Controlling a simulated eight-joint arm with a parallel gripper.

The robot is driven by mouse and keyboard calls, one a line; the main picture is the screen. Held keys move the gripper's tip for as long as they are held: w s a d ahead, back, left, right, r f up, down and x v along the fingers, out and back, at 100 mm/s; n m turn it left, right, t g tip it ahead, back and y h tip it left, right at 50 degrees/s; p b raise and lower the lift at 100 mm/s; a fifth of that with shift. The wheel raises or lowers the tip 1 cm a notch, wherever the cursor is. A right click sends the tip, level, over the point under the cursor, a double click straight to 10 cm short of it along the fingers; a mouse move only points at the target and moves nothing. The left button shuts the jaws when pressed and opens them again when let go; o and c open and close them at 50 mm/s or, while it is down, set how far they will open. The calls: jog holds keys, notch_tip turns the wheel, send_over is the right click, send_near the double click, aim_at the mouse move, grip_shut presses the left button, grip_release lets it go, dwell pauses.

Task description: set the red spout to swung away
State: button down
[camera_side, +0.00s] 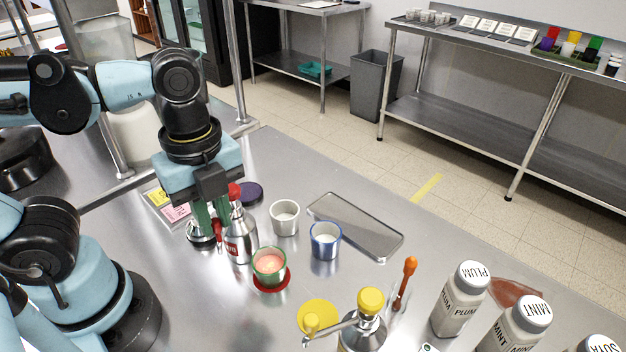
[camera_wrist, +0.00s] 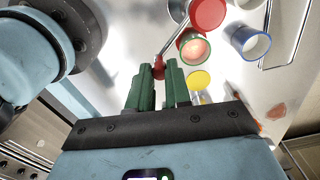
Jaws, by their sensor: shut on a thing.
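The red spout's steel dispenser (camera_side: 238,240) has a red cap and a red label, and stands upright on the counter. Its red cap also shows in the wrist view (camera_wrist: 207,14). The thin spout runs from the cap to a red knob (camera_wrist: 158,70), which sits between the green fingers of my gripper (camera_wrist: 159,82). In the side view my gripper (camera_side: 211,226) is low at the dispenser's left, with the knob beside its fingers. The spout points left, off the green cup (camera_side: 270,264) on a red disc (camera_side: 284,282). The cup holds something pink. The fingers partly hide the spout.
A white cup (camera_side: 284,217), a blue-rimmed cup (camera_side: 325,240) and a steel tray (camera_side: 365,230) stand to the right. A yellow-capped dispenser (camera_side: 370,302) and an orange tool (camera_side: 405,282) are nearer. Labelled bottles (camera_side: 460,300) stand at the front right.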

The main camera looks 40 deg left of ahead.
jog(key=shift+s+a+m, duration=0.4)
jog(key=shift+a+m, duration=0.3)
jog(key=shift+m, duration=0.5)
jog(key=c, duration=1.1)
grip_release()
jog(key=shift+o, duration=0.2)
notch_tip(320, 180, up, 12)
